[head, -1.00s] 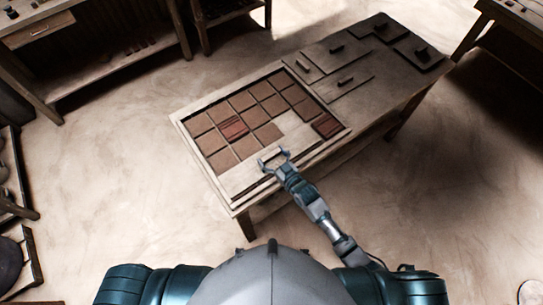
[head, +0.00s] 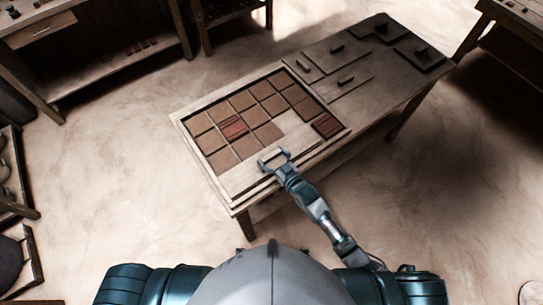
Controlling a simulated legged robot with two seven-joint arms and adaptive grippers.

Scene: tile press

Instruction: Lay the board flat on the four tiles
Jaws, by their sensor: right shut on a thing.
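A shallow wooden tray (head: 188,110) on the table holds rows of brown square tiles (head: 245,146). Two redder ribbed pieces, one at the left (head: 233,128) and one at the right (head: 326,125), lie among them. A pale board (head: 243,177) lies low over the tray's near side, with a small bar-shaped handle. My right gripper (head: 272,160) is shut on that handle. The board looks about level, but its edges blend into the pale tray, and I cannot tell whether it touches the tiles. Any tiles under it are hidden. My left gripper is not in view.
The right half of the table (head: 375,88) carries several flat boards with handles, some wood-coloured (head: 341,97), some dark (head: 421,51). A bench (head: 110,65) stands at the upper left and another table (head: 510,25) at the upper right. The floor around is clear.

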